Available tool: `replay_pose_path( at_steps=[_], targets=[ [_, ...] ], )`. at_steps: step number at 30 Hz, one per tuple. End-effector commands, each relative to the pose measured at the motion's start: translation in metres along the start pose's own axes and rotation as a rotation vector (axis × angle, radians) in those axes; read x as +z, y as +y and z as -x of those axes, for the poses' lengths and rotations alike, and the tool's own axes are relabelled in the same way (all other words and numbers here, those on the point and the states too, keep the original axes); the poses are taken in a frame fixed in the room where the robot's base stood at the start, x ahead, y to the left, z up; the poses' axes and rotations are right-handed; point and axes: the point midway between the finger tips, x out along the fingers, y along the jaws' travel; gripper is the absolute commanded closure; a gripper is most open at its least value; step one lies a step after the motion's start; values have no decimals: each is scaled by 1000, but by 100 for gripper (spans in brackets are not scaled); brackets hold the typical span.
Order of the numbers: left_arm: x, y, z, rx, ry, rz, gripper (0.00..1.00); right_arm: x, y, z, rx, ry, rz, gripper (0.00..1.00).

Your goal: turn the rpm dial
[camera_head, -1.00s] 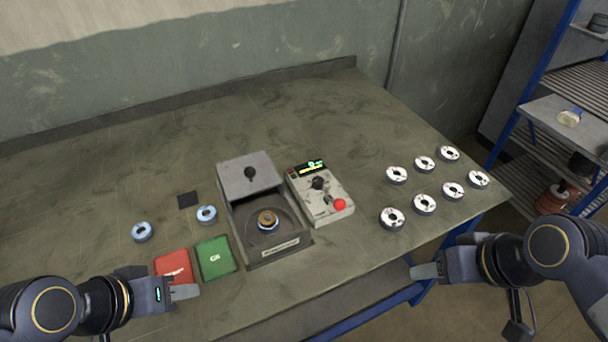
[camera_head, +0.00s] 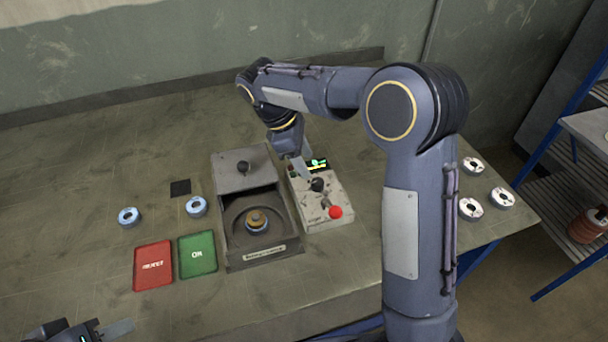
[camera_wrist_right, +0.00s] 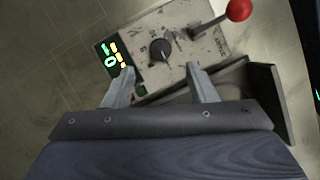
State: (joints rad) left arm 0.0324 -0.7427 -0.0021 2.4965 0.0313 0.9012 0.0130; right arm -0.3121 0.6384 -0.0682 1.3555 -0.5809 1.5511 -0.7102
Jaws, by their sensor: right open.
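The rpm dial is a black knob (camera_head: 317,185) on a grey control box (camera_head: 331,212). In the right wrist view the dial (camera_wrist_right: 160,50) sits on the box's face with markings around it. My right gripper (camera_head: 304,170) is above the box, with its fingers pointing down toward the dial. In the wrist view the open fingers (camera_wrist_right: 162,80) lie to either side of and short of the dial, with nothing between them. My left gripper (camera_head: 100,332) is at the bottom left edge, mostly cut off, and its jaw opening is unclear.
A lit display (camera_head: 316,164) and a red knob (camera_head: 335,212) are on the box. A grey machine (camera_head: 262,262) with a disc inside stands at its left. Red (camera_head: 153,266) and green (camera_head: 197,254) pads lie further left. My right arm hides some discs.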

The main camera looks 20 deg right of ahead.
Motion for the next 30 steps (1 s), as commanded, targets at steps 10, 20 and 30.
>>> replay_pose_path(
  at_steps=[10,20,30],
  targets=[
    [-1,0,1,0,0,0,64,1,0,-54,-3,0,-4,48],
    [-1,1,1,0,0,0,64,1,0,-70,-1,3,-4,48],
    [-1,1,1,0,0,0,64,1,0,-70,-1,3,-5,76]
  ],
)
